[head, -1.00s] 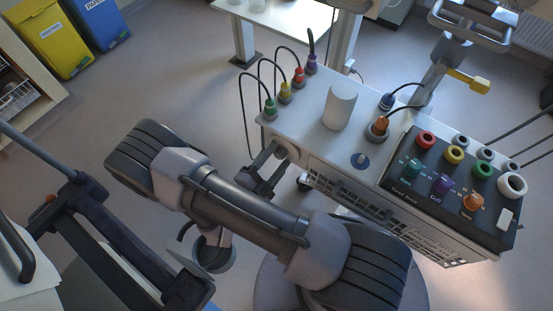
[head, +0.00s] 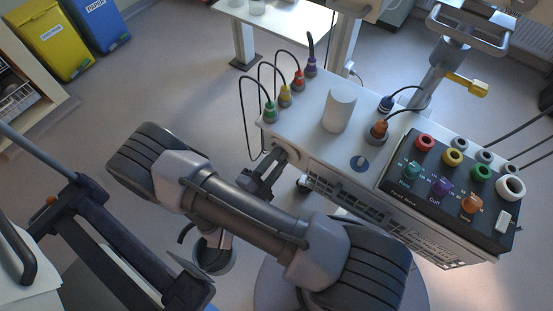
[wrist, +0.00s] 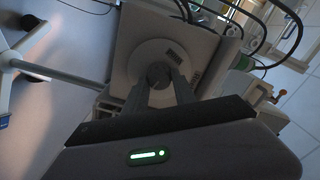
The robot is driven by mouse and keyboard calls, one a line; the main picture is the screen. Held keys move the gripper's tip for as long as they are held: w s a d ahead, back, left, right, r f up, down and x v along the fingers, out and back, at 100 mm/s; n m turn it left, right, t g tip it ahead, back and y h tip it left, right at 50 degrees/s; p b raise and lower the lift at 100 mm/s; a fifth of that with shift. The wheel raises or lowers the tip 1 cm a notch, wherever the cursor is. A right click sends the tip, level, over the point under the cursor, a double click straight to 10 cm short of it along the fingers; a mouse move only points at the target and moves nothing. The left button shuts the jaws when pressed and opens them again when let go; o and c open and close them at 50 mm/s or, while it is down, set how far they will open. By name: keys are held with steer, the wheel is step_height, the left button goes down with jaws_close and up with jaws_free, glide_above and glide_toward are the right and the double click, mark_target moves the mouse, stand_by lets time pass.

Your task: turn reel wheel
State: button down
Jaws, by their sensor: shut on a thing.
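The reel wheel (wrist: 158,53) is a pale round disc on the end face of the white machine, with a small dark hub at its middle. In the wrist view it is ahead of my gripper (wrist: 159,80), whose two fingers reach to the hub and are shut on it. The fingers hide the lower part of the disc. In the head view my gripper (head: 266,174) is at the machine's left end. The wheel (head: 289,153) shows there only as a small edge, seen from the side.
The white machine (head: 312,125) carries coloured plugs with black cables looping over its left end, close above my gripper. A white cylinder (head: 340,107) and a dark knob panel (head: 445,185) are on top. Yellow (head: 53,40) and blue (head: 98,20) bins stand at the back left.

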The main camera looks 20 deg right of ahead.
steer(key=m+p, duration=0.1)
steer(key=m, duration=0.8)
steer(key=m+p, duration=0.1)
steer(key=m, duration=0.2)
steer(key=shift+f+m, duration=0.2)
steer(key=shift+m, duration=0.1)
steer(key=m, duration=0.6)
steer(key=shift+f, duration=0.1)
steer(key=m, duration=0.5)
steer(key=shift+w+a+m+p, duration=0.1)
steer(key=shift+w+m+p, duration=0.05)
steer(key=shift+m+p, duration=0.25)
steer(key=m, duration=2.4)
steer(key=shift+w+a+r+m, duration=0.1)
steer(key=shift+r+m, duration=0.2)
steer(key=shift+m, duration=0.1)
